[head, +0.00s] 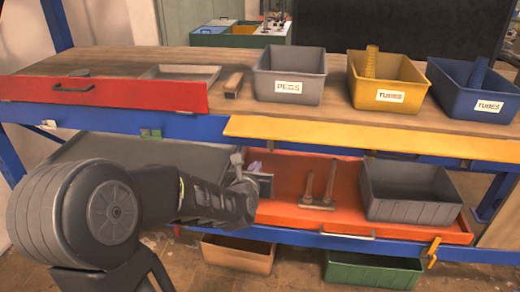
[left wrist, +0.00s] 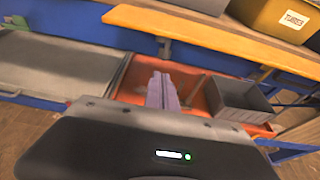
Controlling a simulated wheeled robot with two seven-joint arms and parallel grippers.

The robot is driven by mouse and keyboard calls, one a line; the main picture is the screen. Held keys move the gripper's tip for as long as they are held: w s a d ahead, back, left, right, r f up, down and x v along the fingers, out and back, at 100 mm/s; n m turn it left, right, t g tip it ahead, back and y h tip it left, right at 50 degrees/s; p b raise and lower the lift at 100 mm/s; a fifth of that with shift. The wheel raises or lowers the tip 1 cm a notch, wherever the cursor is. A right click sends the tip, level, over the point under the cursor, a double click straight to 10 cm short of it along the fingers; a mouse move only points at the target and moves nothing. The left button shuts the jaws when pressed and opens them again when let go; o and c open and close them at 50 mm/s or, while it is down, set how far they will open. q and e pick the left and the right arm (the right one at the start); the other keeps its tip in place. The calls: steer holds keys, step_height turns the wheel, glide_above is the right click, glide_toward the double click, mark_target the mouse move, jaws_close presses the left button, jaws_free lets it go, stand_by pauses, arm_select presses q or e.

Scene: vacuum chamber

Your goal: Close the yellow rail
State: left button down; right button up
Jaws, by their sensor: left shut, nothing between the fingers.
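The yellow rail (head: 370,135) is a long flat board along the front edge of the upper shelf, below the bins. It sticks out in front of the blue shelf beam. In the left wrist view the yellow rail (left wrist: 200,38) runs across the top, beyond the fingers. My left gripper (head: 254,168) is below the left part of the rail, over the lower shelf, apart from the rail. Its fingers (left wrist: 162,90) are together and empty in the left wrist view. My left arm hides part of the lower shelf. My right gripper is in neither view.
Grey, yellow and blue bins (head: 290,75) stand on the wooden upper shelf (head: 225,60). A red drawer front (head: 110,93) is at left. Below are an orange tray (head: 290,185) with upright tools, a grey bin (head: 408,192) and a grey panel (left wrist: 60,68). Room in front of the rail looks clear.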

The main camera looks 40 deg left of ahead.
arm_select(q)
steer(key=shift+d+r, duration=0.1)
steer(key=shift+d, duration=0.1)
steer(key=shift+a, duration=0.1)
steer(key=w+a+r+p, duration=0.1)
steer(key=w+a+p, duration=0.4)
steer(key=w, duration=0.3)
steer(key=shift+p, duration=0.35)
steer(key=shift+d, duration=0.15)
stand_by(0.3)
